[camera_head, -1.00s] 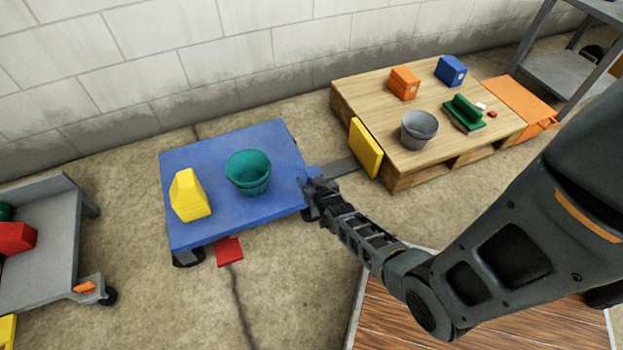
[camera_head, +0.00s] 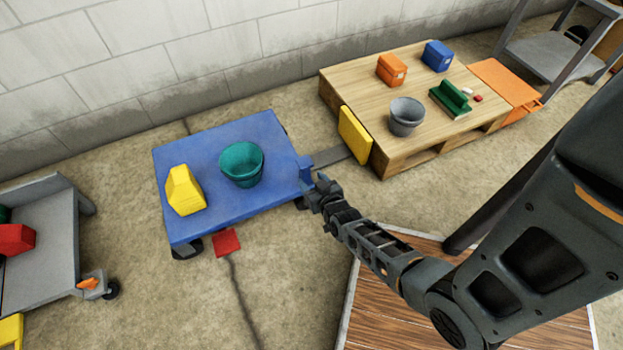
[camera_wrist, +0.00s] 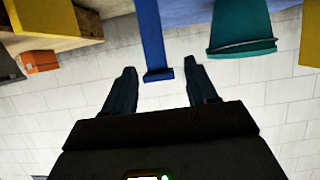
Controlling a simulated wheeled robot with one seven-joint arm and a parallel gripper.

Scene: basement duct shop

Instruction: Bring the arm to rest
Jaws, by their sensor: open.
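My gripper (camera_head: 318,188) is at the right edge of the blue cart (camera_head: 218,205) in the head view, close to a blue part that sticks out from that edge. In the wrist view my gripper (camera_wrist: 160,80) has its two fingers apart, and the end of the blue part (camera_wrist: 155,40) shows between them. I cannot tell whether the fingers touch it. Nothing is held. The arm stretches from the right of the head view toward the cart.
A teal bucket (camera_head: 242,165) and a yellow block (camera_head: 184,190) stand on the cart. A wooden pallet (camera_head: 400,155) holds a grey bucket (camera_head: 405,117) and boxes. A yellow panel (camera_head: 355,136) leans at its side. A grey cart (camera_head: 45,245) stands at left. A red piece (camera_head: 227,242) lies on the floor.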

